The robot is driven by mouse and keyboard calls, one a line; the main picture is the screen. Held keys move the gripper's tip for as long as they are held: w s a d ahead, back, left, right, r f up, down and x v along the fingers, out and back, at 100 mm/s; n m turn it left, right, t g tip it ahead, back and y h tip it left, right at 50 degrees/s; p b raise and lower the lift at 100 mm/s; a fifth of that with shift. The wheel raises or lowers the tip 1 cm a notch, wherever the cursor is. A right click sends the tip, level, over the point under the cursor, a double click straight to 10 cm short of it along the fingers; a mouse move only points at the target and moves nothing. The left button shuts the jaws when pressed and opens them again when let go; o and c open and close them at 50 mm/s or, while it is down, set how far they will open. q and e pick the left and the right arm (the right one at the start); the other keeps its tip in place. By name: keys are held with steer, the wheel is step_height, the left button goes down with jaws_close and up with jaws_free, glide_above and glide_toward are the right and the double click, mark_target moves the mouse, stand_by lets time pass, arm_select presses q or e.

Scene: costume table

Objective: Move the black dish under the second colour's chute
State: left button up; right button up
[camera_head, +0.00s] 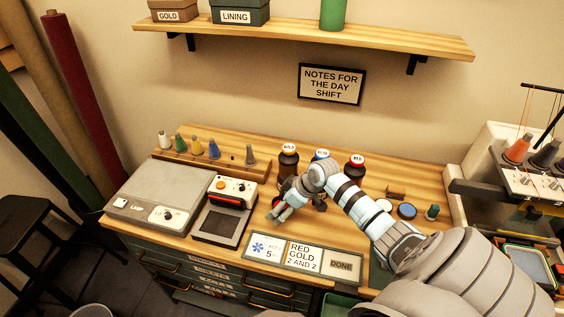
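My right arm reaches in from the right, and its gripper (278,214) is low over the table, in front of the left bottle. I cannot tell whether its fingers are open or shut. A bit of red and dark shapes show beside the gripper, but I cannot make out the black dish clearly; the arm covers much of this area. Three dark bottles stand behind the arm: a left one (288,162), a blue-topped middle one (322,155) and a red-topped right one (357,162). Their chutes are hidden or too small to see. My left gripper is not in view.
A card reading "RED GOLD 2 AND 2" (303,257) lies at the front edge, next to a "DONE" tile (341,266). A grey flat machine (160,187) and a black-plated device (217,226) stand left. Thread spools (197,147) line the back left. An embroidery machine (510,165) stands right.

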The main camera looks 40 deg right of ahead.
steer(key=shift+f, duration=0.35)
steer(key=o, duration=1.2)
steer(key=shift+c, duration=0.2)
steer(key=shift+r, duration=0.1)
step_height(320, 180, up, 5)
steer(key=p, duration=0.4)
steer(key=shift+f+p, duration=0.2)
steer(key=shift+p, duration=0.15)
steer(key=shift+f, duration=0.1)
